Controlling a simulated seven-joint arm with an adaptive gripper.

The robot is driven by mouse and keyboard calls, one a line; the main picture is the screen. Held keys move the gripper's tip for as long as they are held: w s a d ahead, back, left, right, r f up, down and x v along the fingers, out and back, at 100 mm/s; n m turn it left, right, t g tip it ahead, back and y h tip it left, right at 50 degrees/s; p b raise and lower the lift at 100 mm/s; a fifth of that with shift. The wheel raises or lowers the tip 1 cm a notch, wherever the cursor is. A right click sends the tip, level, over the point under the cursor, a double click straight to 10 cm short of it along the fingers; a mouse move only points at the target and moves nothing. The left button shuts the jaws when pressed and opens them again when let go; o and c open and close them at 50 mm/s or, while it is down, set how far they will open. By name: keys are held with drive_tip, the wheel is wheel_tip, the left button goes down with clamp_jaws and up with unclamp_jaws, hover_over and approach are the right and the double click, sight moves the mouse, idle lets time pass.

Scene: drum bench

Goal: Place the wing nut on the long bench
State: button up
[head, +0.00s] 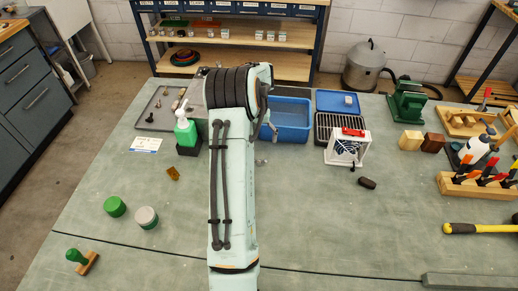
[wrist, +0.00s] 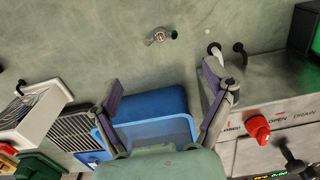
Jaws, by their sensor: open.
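A small silvery metal piece (wrist: 158,38), which looks like the wing nut, lies on the long bench (wrist: 90,35) in the wrist view, with a small dark bit beside it. A small grey piece (head: 261,162) shows on the long bench (head: 330,225) just right of my arm in the head view. My gripper (wrist: 161,73) is open, with nothing between its fingers. In the wrist view the metal piece lies beyond the fingertips, apart from them.
A blue bin (head: 290,120) stands right of my arm, near a black rack (head: 335,127) and a white box (head: 347,148). A panel with a red knob (wrist: 257,129) is close to my right finger. A green bottle (head: 185,130) stands left. The bench's front middle is mostly clear.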

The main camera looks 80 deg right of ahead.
drive_tip(key=shift+r, duration=0.95)
drive_tip(key=shift+w, duration=0.1)
drive_tip(key=w+a+r+n, duration=0.2)
drive_tip(key=w+a+r, duration=0.15)
drive_tip(key=w, duration=0.25)
drive_tip(key=w+a+r+n, duration=0.1)
drive_tip(key=w+a+r, duration=0.1)
drive_tip(key=w+a, duration=0.25)
drive_tip(key=w+a+r+n, duration=0.3)
drive_tip(key=w+a, duration=0.2)
drive_tip(key=a, duration=0.3)
drive_tip(key=w+a+r+n, duration=0.2)
drive_tip(key=w+a+r, duration=0.25)
drive_tip(key=a, duration=0.25)
drive_tip(key=s+a+n, duration=0.3)
drive_tip(key=a+n, duration=0.1)
drive_tip(key=a, duration=0.7)
drive_tip(key=s+a+n+y, duration=0.1)
drive_tip(key=s+a+n, duration=0.3)
drive_tip(key=a, duration=0.8)
drive_tip(key=shift+s+n, duration=0.2)
drive_tip(key=shift+n, duration=0.6)
drive_tip(key=s+a, duration=0.1)
drive_tip(key=s+a+n, duration=0.1)
drive_tip(key=s, duration=0.1)
drive_tip(key=shift+s+a+f+n, duration=0.1)
drive_tip(key=shift+f+n, duration=0.2)
drive_tip(key=shift+f, duration=0.1)
drive_tip(key=c, duration=0.6)
